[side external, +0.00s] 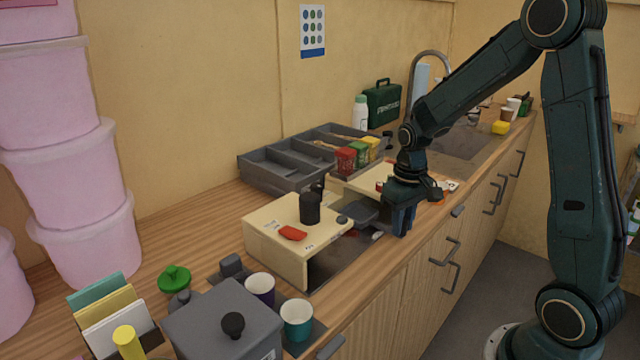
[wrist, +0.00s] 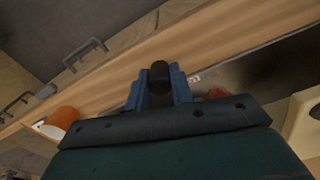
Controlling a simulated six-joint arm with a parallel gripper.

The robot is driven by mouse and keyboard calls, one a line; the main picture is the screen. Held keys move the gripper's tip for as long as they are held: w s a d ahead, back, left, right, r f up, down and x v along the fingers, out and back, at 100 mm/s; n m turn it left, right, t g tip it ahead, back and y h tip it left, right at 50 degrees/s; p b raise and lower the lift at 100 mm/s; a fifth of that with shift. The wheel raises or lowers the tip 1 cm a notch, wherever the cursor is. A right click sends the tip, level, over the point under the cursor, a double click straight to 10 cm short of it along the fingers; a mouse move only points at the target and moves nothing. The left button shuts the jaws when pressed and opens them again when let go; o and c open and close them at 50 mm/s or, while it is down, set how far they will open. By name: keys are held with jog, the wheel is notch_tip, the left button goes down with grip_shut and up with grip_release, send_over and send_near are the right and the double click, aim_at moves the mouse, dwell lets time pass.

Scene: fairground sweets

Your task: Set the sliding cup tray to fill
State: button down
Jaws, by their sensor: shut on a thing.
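A cream dispenser (side external: 275,228) with a black cylinder and a red lever on top stands on the wooden counter. A flat dark tray surface (side external: 340,262) shows at its open front. My gripper (side external: 403,222) points down at the counter's front edge, just right of that dark surface. In the wrist view my blue fingers are closed around a dark rounded knob (wrist: 160,76). The knob looks like a tray handle, but its join to the tray is hidden. The tray's fill marking is not readable.
A purple cup (side external: 260,287) and a teal cup (side external: 297,316) stand front left beside a grey lidded box (side external: 222,325). A grey divided organiser (side external: 270,172) with coloured packets lies behind. Drawer handles (side external: 452,275) project below the counter edge.

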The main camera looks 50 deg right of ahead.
jog(key=d, duration=0.6)
jog(key=shift+d, duration=0.2)
jog(key=c, duration=1.2)
grip_release()
jog(key=shift+d, duration=0.1)
jog(key=shift+r, duration=0.1)
jog(key=shift+r, duration=0.15)
notch_tip(320, 180, up, 13)
jog(key=shift+r, duration=0.2)
